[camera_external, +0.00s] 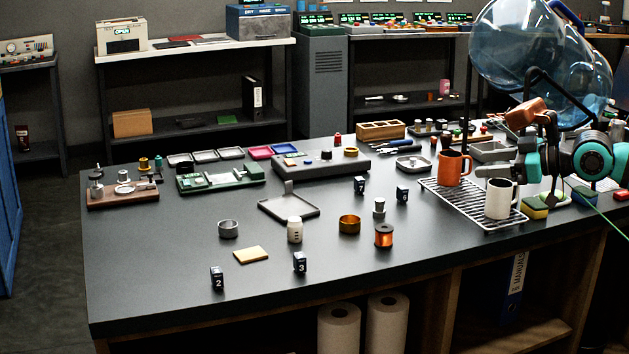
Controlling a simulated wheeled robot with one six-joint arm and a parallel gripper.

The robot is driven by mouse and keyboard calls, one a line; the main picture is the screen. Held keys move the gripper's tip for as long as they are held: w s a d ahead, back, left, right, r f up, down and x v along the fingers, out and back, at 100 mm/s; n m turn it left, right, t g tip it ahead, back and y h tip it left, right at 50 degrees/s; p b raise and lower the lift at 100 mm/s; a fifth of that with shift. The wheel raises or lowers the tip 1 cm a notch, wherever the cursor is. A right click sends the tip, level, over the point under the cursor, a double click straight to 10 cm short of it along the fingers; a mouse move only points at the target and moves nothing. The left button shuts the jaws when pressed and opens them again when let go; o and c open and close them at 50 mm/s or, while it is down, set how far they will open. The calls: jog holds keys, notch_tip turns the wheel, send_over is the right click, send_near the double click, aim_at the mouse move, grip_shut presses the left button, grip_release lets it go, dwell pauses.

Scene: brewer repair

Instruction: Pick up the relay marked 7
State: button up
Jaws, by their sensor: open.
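Several small dark blocks with white marks, which look like the relays, stand on the dark workbench (150,270). The relay marked 2 (217,279) is at the front left, and the relay marked 3 (300,263) is to its right. Two more relays, a left one (360,186) and a right one (402,195), stand farther back near the drying rack. My gripper (486,171) is open at the right, near the mugs and apart from all these relays.
A wire rack (450,203) holds an orange mug (454,168) and a white mug (500,198) by my gripper. A metal tray (288,208), white jar (295,230), brass ring (349,224) and orange spool (384,236) stand among the relays. The front left bench is clear.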

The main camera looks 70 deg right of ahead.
jog(key=w+d+r+n+g, duration=0.1)
jog(key=w+d+r+g, duration=0.15)
jog(key=w, duration=0.45)
jog(key=w+d+r+n+g, duration=0.1)
jog(key=w+d+r, duration=0.25)
jog(key=w, duration=0.25)
jog(key=n+g, duration=0.5)
jog(key=g, duration=0.7)
send_over(358, 178)
notch_tip(358, 178, down, 10)
jog(key=r, duration=0.1)
jog(key=shift+y, duration=0.4)
jog(key=f, duration=1.2)
jog(key=shift+w+a+f, duration=0.15)
jog(key=shift+w+a, duration=0.05)
jog(key=shift+a, duration=0.15)
jog(key=shift+s+d+f, duration=0.1)
jog(key=shift+f, duration=1.25)
jog(key=shift+s+d+f, duration=0.1)
jog(key=shift+f, duration=1.25)
jog(key=c, duration=1.1)
jog(key=shift+r, duration=0.15)
